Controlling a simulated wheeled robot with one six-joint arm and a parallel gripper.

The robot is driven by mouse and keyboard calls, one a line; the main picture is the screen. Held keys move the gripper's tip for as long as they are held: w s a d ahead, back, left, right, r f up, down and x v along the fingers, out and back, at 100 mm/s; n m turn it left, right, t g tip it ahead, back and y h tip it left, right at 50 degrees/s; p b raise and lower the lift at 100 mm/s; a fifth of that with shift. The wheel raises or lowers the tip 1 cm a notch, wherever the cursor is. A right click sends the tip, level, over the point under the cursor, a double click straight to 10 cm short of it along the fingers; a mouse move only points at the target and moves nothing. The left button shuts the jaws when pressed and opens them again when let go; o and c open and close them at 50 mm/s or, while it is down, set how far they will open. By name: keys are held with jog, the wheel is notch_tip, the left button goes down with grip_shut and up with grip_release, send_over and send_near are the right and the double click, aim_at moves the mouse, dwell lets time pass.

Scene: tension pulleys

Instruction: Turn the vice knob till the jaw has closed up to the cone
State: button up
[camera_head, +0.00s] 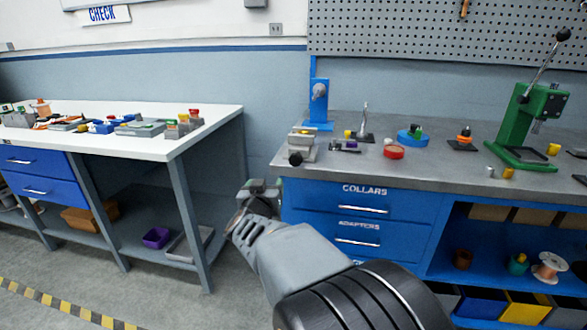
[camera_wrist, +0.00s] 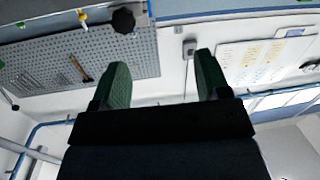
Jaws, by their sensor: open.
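A small grey vice (camera_head: 303,143) stands at the left front corner of the grey-topped blue bench. Its black knob (camera_head: 295,158) faces the front edge. A dark lobed knob, which looks like the vice knob (camera_wrist: 123,20), shows at the top of the wrist view. My gripper (camera_head: 262,188) is in front of the bench's left end, below and left of the vice, apart from it. In the wrist view my gripper (camera_wrist: 161,62) has its two green fingers wide apart with nothing between them. I cannot make out the cone or the jaw gap at this size.
A white table (camera_head: 225,118) with several small parts stands left. Floor shows between them.

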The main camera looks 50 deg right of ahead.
aim_at(295, 162)
jog(key=w+d+g+b, duration=0.1)
jog(key=d, duration=0.4)
jog(key=w+d+m+h+b, duration=0.1)
jog(key=d, duration=0.4)
jog(key=w+d+g+h+b, duration=0.1)
jog(key=d, duration=0.4)
jog(key=shift+w+r+m+g, duration=0.1)
jog(key=shift+w+m+g, duration=0.2)
jog(key=shift+w+m, duration=0.1)
jog(key=c, duration=0.9)
